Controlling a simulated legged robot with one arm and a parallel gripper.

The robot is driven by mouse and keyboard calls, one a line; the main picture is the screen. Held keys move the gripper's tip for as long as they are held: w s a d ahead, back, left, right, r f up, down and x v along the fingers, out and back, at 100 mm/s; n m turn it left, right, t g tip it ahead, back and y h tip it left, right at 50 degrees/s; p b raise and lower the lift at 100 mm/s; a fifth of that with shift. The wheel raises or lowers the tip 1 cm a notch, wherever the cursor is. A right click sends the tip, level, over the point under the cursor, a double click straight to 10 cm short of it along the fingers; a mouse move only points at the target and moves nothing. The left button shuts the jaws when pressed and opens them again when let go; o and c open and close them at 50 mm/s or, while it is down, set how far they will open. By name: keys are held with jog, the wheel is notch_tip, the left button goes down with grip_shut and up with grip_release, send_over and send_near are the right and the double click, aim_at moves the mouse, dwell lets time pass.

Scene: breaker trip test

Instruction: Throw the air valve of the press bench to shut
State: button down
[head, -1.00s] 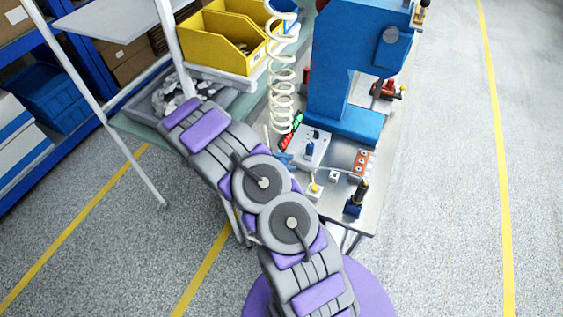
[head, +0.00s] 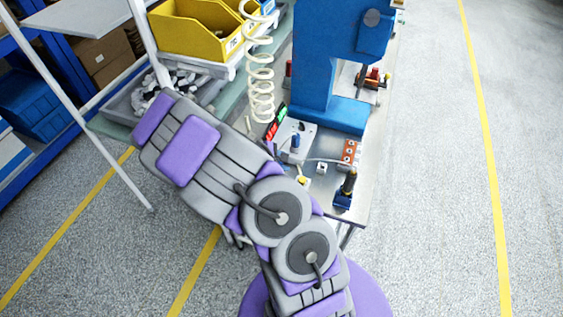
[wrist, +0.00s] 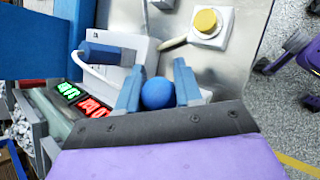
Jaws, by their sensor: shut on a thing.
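In the wrist view my gripper (wrist: 158,88) has its two blue fingers closed on either side of a round blue knob (wrist: 158,94). The knob's stem, and what it is fixed to, are hidden. Just beyond is a white box (wrist: 112,70) with a thick blue handle (wrist: 103,53) lying sideways; it shows in the head view too (head: 303,131). I cannot tell from the pictures which part is the air valve body. In the head view my arm hides most of my gripper.
A red and green display (head: 276,122) stands left of the white box. A yellow button on a white block (wrist: 207,22) sits to the right. The blue press (head: 322,75) and coiled white hose (head: 259,75) rise behind. Yellow bins (head: 200,30) stand left; the right floor is clear.

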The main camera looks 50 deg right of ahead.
jog(key=shift+f, duration=0.1)
dwell(0.3)
jog(key=c, duration=0.8)
grip_release()
jog(key=shift+o, duration=0.2)
jog(key=p+v, duration=0.3)
jog(key=v, duration=1.4)
jog(key=shift+a, duration=0.15)
